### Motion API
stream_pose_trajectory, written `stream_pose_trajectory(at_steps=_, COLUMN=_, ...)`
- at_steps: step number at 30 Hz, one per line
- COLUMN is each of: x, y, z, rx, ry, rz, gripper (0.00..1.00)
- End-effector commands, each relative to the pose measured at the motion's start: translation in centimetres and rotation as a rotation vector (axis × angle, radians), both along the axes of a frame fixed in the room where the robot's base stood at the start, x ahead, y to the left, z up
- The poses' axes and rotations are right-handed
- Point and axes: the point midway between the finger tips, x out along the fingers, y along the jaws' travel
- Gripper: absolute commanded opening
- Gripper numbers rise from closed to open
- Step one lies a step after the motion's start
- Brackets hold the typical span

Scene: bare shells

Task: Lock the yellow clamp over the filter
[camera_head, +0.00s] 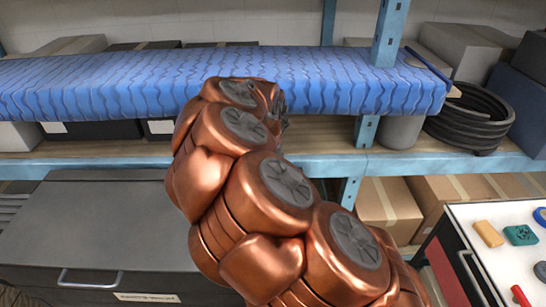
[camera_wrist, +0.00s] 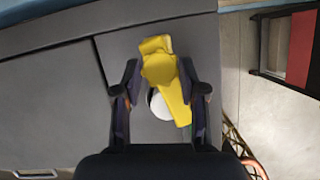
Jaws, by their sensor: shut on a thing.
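The yellow clamp (camera_wrist: 160,68) is between the two dark fingers of my gripper (camera_wrist: 159,78) in the wrist view. My gripper is shut on it. The clamp has a wide upper end and a narrower arm that slants down to the right. A white round thing (camera_wrist: 158,106) shows partly beneath the clamp, over the grey surface. It may be the filter, but I cannot tell, nor whether the clamp touches it. In the head view my copper-coloured arm hides the clamp and most of my gripper.
A grey cabinet (camera_head: 90,225) with a handle stands at the lower left. A blue-covered shelf (camera_head: 120,85) runs across behind my arm. A black coiled hose (camera_head: 472,122) lies at the right. A white-topped cart (camera_head: 500,255) with small coloured items stands at the lower right.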

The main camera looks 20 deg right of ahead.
Motion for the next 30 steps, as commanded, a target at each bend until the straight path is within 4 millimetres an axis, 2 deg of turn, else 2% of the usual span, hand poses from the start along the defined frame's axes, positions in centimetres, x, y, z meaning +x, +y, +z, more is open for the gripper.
stream_pose_trajectory(at_steps=13, x=-0.15, y=-0.04, z=-0.15, rx=0.001, ry=0.005, rz=-0.006, gripper=0.0)
stream_pose_trajectory(at_steps=14, x=-0.15, y=-0.04, z=-0.15, rx=0.001, ry=0.005, rz=-0.006, gripper=0.43)
stream_pose_trajectory(at_steps=15, x=-0.13, y=-0.04, z=-0.15, rx=0.001, ry=0.004, rz=-0.006, gripper=0.48)
stream_pose_trajectory(at_steps=20, x=-0.09, y=-0.05, z=-0.1, rx=0.001, ry=0.003, rz=-0.007, gripper=0.64)
stream_pose_trajectory(at_steps=30, x=-0.06, y=-0.07, z=0.02, rx=0.001, ry=0.001, rz=-0.006, gripper=0.65)
